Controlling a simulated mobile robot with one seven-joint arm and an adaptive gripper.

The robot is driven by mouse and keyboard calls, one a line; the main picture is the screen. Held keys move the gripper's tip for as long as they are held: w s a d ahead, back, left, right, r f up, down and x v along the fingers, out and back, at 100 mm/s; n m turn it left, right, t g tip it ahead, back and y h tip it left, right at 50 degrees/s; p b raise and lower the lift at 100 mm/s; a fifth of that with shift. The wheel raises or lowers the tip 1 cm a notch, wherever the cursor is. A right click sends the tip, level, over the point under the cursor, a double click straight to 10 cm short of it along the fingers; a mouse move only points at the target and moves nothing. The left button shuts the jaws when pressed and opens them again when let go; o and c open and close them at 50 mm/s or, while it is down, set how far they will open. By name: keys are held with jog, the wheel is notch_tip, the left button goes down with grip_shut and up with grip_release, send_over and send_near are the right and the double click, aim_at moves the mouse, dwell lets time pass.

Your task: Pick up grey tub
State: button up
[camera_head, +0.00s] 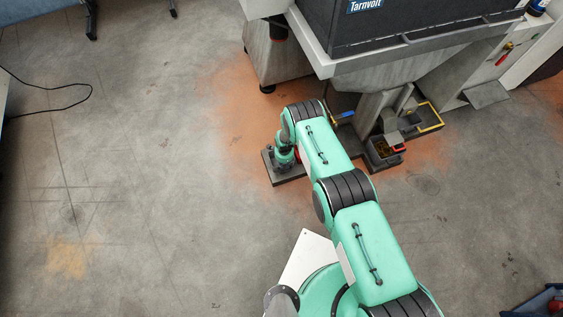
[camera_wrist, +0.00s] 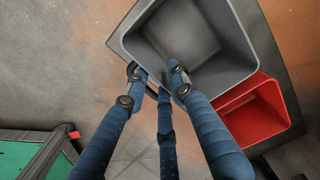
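The grey tub (camera_wrist: 190,35) is an open box with a pale rim. It fills the upper middle of the wrist view, on a dark base (camera_wrist: 284,80). My gripper (camera_wrist: 160,78) has three dark blue fingers with black tips, spread apart at the tub's near corner. The right fingertip lies over the tub's opening; the other two show at or outside its near rim. Whether any finger touches the wall is unclear. In the head view, my arm hides the fingertips and I cannot make out the grey tub.
A red tub (camera_wrist: 252,112) sits right beside the grey one. In the head view, a dark bin (camera_head: 384,152) and a yellow-edged tray (camera_head: 428,119) stand to the right, below the large grey machine (camera_head: 400,68). The floor to the left is mostly clear.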

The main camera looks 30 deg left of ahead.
jog(key=shift+c, duration=0.5)
grip_shut()
jog(key=shift+r, duration=0.8)
jog(key=s+d+r+p, duration=0.4)
jog(key=s+d+p, duration=0.1)
jog(key=s+d, duration=0.5)
jog(key=shift+s, duration=1.05)
jog(key=shift+d, duration=0.1)
